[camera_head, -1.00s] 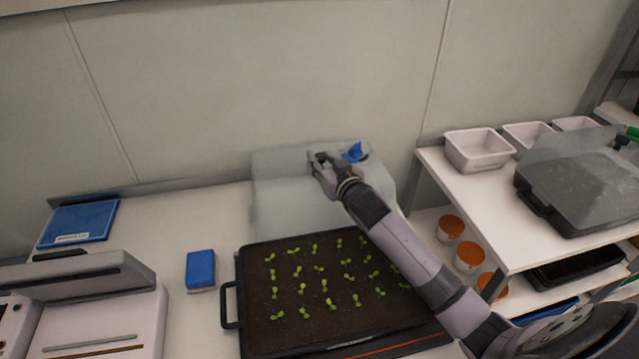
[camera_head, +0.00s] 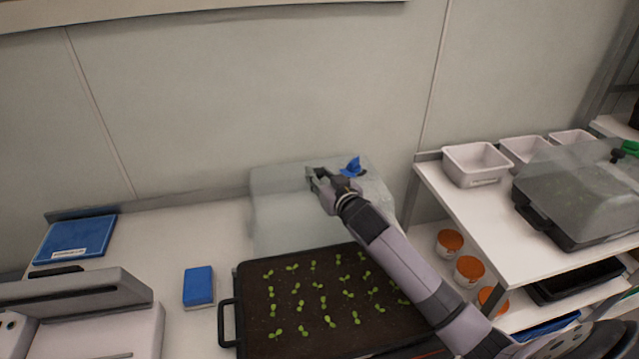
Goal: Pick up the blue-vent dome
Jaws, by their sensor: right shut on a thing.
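The blue-vent dome (camera_head: 282,214) is a translucent, pale cover at the back of the bench, against the wall. Its blue vent (camera_head: 352,166) shows on top at the right. My right gripper (camera_head: 314,177) is at the top of the dome, left of the blue vent, and shut on it; the exact grip point is small and partly hidden by the fingers. My right arm covers part of the dome's right side. My left gripper is not in view.
A black tray of seedlings (camera_head: 243,310) stands in front of the dome. A blue block (camera_head: 198,286) and a blue flat case (camera_head: 76,240) lie to the left. On the right, a white shelf (camera_head: 470,225) holds white tubs (camera_head: 476,163) and another tray under a clear dome (camera_head: 575,185).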

